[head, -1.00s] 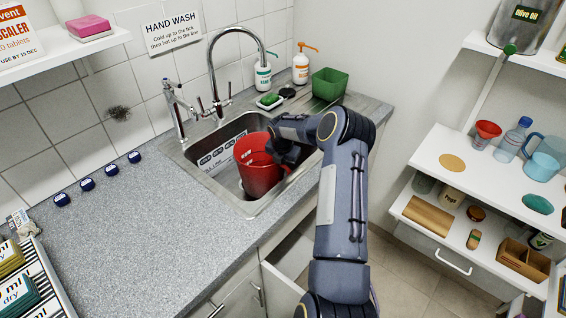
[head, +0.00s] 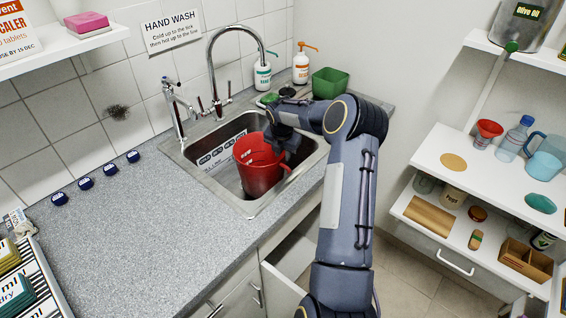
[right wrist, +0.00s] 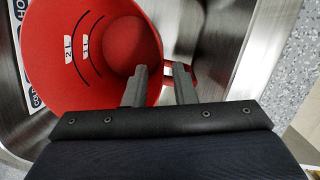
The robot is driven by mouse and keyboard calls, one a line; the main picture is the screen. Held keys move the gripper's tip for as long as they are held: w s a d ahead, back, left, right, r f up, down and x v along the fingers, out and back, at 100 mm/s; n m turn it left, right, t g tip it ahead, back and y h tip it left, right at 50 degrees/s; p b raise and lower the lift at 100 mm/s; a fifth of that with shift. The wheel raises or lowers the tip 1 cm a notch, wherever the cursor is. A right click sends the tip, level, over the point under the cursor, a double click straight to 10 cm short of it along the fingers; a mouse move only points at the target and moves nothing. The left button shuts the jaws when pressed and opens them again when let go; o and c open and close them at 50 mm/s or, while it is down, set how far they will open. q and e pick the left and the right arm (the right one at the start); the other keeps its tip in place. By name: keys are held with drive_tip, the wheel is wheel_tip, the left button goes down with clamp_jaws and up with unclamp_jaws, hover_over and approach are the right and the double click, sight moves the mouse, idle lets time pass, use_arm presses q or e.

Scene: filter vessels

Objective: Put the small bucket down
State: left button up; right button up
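The red small bucket (head: 258,172) is in the steel sink (head: 222,183), mouth up; I cannot tell whether its base is flat on the sink floor. Its side handle (head: 287,178) points to the lower right. In the right wrist view the bucket (right wrist: 60,75) shows an empty inside with 1 L and 2 L marks. My right gripper (head: 281,152) is at the bucket's right rim. Its fingers (right wrist: 160,82) stand apart near the rim and handle, with a clear gap between them. My left gripper is out of view.
The tap (head: 213,75) arches over the sink's back. Soap bottles (head: 262,76) and a green tub (head: 330,83) stand behind it. The grey counter (head: 140,230) left of the sink is mostly clear, with several blue caps at the wall. Shelves (head: 455,150) are on the right.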

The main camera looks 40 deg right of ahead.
drive_tip(key=s+a+r+m+t, duration=0.1)
drive_tip(key=s+a+r+m, duration=0.3)
drive_tip(key=a+r, duration=0.75)
drive_tip(key=s+a+r+m+t+y, duration=0.1)
drive_tip(key=s+a+r+m+y, duration=0.1)
drive_tip(key=s+a+r+m, duration=0.5)
drive_tip(key=s+a+f+m+y, duration=0.2)
drive_tip(key=s+a+m, duration=0.4)
drive_tip(key=s+a, duration=0.2)
drive_tip(key=s+a+f+m+t+y, duration=0.1)
drive_tip(key=s+a+f+m+y, duration=0.1)
drive_tip(key=s+a+m, duration=0.4)
drive_tip(key=s+a, duration=0.2)
drive_tip(key=s, duration=0.3)
drive_tip(key=shift+m+t+b, duration=0.3)
drive_tip(key=shift+b, duration=0.05)
drive_tip(key=shift+f, duration=0.1)
